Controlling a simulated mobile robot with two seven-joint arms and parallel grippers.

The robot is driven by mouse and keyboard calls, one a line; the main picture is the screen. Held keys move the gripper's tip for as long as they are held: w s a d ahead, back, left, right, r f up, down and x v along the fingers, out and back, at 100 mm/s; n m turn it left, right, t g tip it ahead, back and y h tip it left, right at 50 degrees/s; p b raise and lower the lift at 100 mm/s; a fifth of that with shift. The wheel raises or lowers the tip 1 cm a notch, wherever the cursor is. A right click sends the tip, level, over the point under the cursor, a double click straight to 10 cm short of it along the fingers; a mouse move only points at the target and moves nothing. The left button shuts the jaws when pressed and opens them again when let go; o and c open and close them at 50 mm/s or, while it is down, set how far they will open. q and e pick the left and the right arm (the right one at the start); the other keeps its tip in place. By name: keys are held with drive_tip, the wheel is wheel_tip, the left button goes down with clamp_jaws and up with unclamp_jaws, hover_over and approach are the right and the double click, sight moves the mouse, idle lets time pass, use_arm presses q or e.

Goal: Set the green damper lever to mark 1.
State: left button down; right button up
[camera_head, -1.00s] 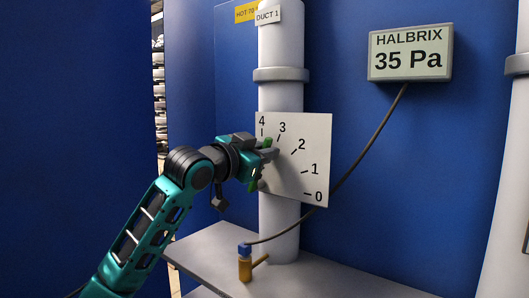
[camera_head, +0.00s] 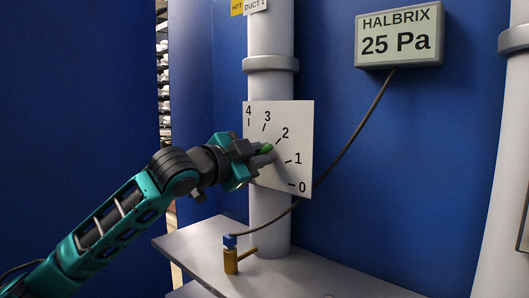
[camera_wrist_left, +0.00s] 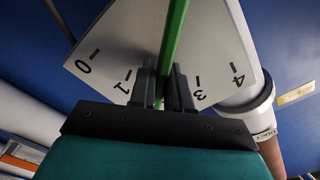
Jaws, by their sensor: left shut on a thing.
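The green damper lever (camera_head: 267,149) stands in front of a white dial plate (camera_head: 301,120) marked 0 to 4. My left gripper (camera_head: 262,156) is shut on the lever. In the head view the lever's green end points up and right, close to mark 2. In the left wrist view the green lever (camera_wrist_left: 174,35) runs between the gripper's fingers (camera_wrist_left: 163,88). There the plate (camera_wrist_left: 222,48) shows 0 and 1 on the left and 3 and 4 on the right; mark 2 is hidden behind the fingers. The lever's pivot is hidden in the head view. My right gripper is not seen.
The gauge (camera_head: 400,36) reads 25 Pa. Its cable (camera_head: 352,140) hangs down past the plate's right side. The plate sits on the white duct (camera_head: 270,220). A brass valve with a blue top (camera_head: 231,256) stands on the grey shelf (camera_head: 310,275) below.

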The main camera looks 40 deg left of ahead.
sight(279, 166)
use_arm(q)
drive_tip(key=shift+s+d+f+m, duration=0.1)
drive_tip(key=shift+d+f+m, duration=0.3)
drive_tip(key=shift+f+m, duration=0.4)
drive_tip(key=shift+d+f+m, duration=0.4)
drive_tip(key=shift+f+m, duration=0.05)
drive_tip(key=shift+m, duration=0.55)
drive_tip(key=c, duration=1.2)
unclamp_jaws()
drive_tip(key=shift+o, duration=0.2)
drive_tip(key=shift+s, duration=0.1)
